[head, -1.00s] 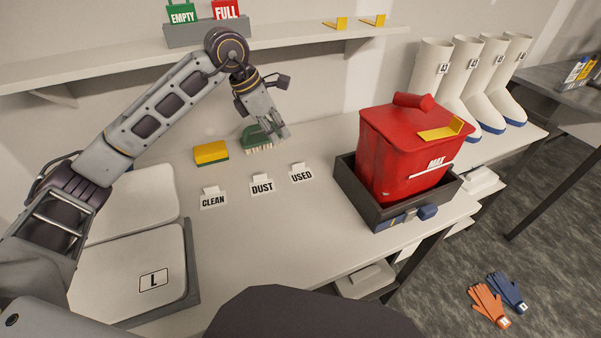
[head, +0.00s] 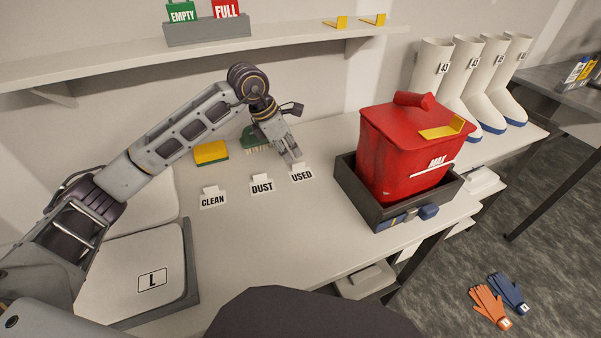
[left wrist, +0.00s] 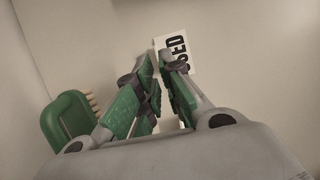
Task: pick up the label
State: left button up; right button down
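The white USED label (head: 302,176) stands on the bench, at the right end of a row with the DUST label (head: 262,186) and the CLEAN label (head: 213,200). My left gripper (head: 293,159) is pointed down just behind the USED label's upper edge. In the left wrist view the green-padded fingers (left wrist: 157,66) are apart with a narrow gap. The USED label (left wrist: 181,52) shows just beyond their tips, partly hidden by the right-hand finger. I cannot tell whether they touch it. My right gripper is not in view.
A green brush (head: 251,141) and a yellow sponge (head: 210,152) lie behind the labels. A red bin (head: 400,155) stands in a dark tray (head: 378,208) to the right. EMPTY (head: 181,12) and FULL (head: 226,9) signs stand on the shelf. Bench in front of the labels is clear.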

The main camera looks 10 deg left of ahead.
aim_at(301, 172)
pick_arm(q)
jog(key=shift+f, duration=0.1)
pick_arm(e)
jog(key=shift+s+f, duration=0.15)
pick_arm(q)
jog(key=shift+w+d+f, duration=0.2)
jog(key=shift+d+f, duration=0.1)
jog(key=shift+f, duration=0.35)
jog(key=shift+x, duration=1.75)
jog(key=shift+w, duration=0.1)
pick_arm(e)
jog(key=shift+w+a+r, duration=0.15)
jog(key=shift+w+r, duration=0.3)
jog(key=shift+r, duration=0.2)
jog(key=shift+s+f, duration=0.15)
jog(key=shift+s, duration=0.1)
pick_arm(q)
grip_shut()
jog(key=shift+r, duration=0.1)
